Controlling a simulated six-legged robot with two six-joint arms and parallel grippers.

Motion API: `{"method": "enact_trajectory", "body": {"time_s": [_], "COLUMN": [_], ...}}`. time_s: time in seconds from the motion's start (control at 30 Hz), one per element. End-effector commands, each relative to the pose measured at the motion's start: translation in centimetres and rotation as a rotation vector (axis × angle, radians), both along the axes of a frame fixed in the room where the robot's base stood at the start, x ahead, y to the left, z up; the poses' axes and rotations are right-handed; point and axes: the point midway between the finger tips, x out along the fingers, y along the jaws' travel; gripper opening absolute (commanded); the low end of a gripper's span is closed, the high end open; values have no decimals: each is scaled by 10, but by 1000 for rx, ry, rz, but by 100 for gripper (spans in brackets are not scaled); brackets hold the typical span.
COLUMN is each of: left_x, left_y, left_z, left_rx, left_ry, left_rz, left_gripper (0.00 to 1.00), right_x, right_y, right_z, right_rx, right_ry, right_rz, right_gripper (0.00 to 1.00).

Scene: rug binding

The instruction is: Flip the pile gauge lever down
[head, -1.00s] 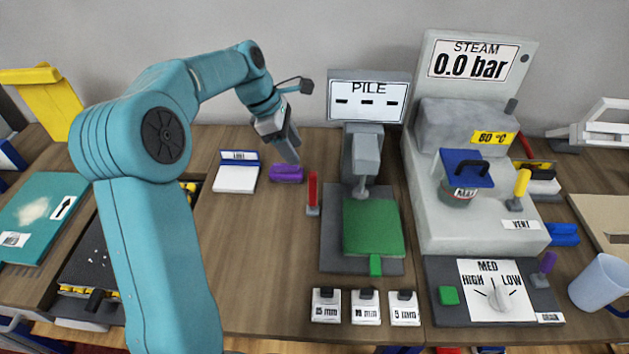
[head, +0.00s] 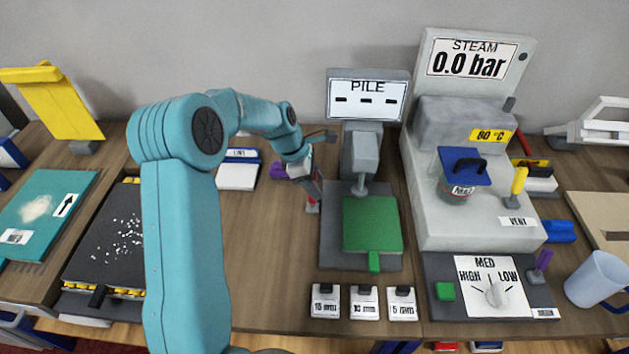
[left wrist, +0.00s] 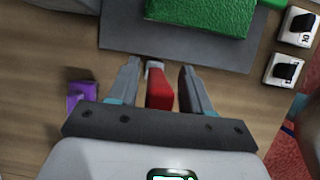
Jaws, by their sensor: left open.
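The pile gauge (head: 333,232) is a grey base with a post, a green pad (head: 371,224) and a display (head: 368,101) reading "PILE" with three dashes. Its red lever (head: 313,204) stands at the base's left edge, mostly hidden behind my gripper in the head view. My left gripper (head: 316,193) is over the lever. In the left wrist view the red lever (left wrist: 159,90) stands between the two open fingers (left wrist: 157,82), closer to the right one; I cannot tell whether it touches. My right gripper is not in view.
A purple block (head: 278,170) lies just left of my gripper, behind it. The steam unit (head: 465,190) rises to the right.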

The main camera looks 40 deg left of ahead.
Motion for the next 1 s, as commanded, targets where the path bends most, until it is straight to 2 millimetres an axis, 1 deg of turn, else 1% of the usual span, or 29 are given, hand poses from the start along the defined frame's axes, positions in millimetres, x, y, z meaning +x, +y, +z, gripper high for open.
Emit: {"method": "enact_trajectory", "body": {"time_s": [0.03, 0.07, 0.1, 0.13, 0.17, 0.27, 0.37, 0.47, 0.6, 0.7, 0.83, 1.0], "left_x": [0, 0, 0, 0, 0, 0, -1, -4, -13, -19, -23, -24], "left_y": [0, 0, 0, 0, 0, 0, -1, -3, -10, -16, -19, -20], "left_z": [0, 0, 0, 0, 0, 0, -2, -8, -11, -11, -10, -7], "left_rx": [0, 0, 0, 0, 0, 0, 10, 51, 129, 175, 213, 221], "left_ry": [0, 0, 0, 0, 0, 0, -12, -60, -153, -207, -252, -263], "left_rz": [0, 0, 0, 0, 0, 0, 0, 0, 1, -1, 0, -1], "left_gripper": [39, 29, 16, 7, 0, 0, 0, 0, 0, 0, 0, 0], "right_x": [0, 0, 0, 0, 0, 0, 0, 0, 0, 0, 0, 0], "right_y": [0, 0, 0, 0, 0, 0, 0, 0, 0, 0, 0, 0], "right_z": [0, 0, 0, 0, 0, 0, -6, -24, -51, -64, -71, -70], "right_rx": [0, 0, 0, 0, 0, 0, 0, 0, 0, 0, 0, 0], "right_ry": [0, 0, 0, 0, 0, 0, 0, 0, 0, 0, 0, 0], "right_rz": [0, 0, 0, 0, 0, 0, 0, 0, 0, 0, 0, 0], "right_gripper": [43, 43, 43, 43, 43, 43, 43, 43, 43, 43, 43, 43]}}
